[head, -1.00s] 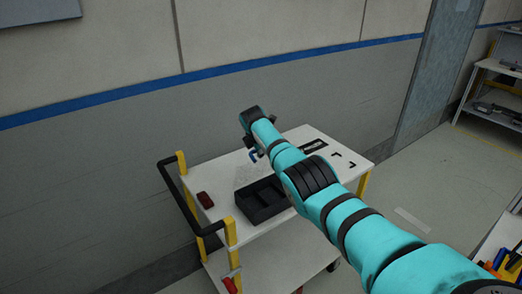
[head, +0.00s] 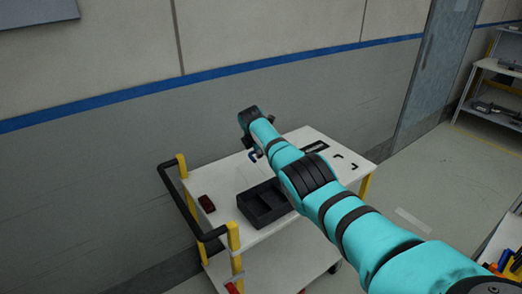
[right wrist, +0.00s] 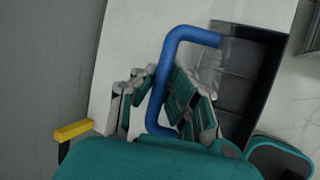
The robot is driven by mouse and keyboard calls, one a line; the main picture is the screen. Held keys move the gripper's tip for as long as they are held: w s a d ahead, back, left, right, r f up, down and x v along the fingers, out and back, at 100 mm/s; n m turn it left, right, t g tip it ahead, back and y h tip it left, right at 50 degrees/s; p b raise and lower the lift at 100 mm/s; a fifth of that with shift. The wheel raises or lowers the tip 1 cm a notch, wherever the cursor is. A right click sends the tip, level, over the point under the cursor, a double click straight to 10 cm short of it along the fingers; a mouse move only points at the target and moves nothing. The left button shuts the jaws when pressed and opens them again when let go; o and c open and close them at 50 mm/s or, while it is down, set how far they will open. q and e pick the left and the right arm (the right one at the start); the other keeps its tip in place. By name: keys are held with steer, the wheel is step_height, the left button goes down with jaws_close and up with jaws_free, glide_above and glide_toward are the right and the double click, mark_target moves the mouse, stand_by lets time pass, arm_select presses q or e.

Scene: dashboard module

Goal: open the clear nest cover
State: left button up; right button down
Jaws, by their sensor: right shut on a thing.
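The clear nest cover (head: 243,176) shows as a faint transparent panel on the white cart top; its edges are hard to make out, and I cannot tell how far it is raised. Its blue handle (head: 253,156) shows beside my right arm. In the right wrist view the blue bar handle (right wrist: 171,62) passes between the fingers of my right gripper (right wrist: 168,98), which is shut on it. In the head view my arm and wrist hide most of this gripper. My left gripper is in neither view.
A black compartment tray (head: 262,207) stands close to the handle. A dark red object (head: 206,203) lies near the cart's black push bar (head: 186,211). Small black parts (head: 340,157) lie on the right of the white cart top (head: 275,228). A grey wall is behind.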

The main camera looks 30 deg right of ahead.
steer(key=shift+w+a+r, duration=0.25)
steer(key=shift+w+r, duration=0.25)
steer(key=shift+r, duration=0.1)
steer(key=c, duration=1.8)
jaws_free()
steer(key=shift+w+t, duration=0.15)
steer(key=shift+t, duration=0.15)
steer(key=shift+o, duration=1)
steer(key=shift+w+f, duration=0.25)
steer(key=shift+f, duration=0.1)
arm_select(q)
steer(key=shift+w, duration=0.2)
arm_select(e)
steer(key=shift+s+f, duration=0.25)
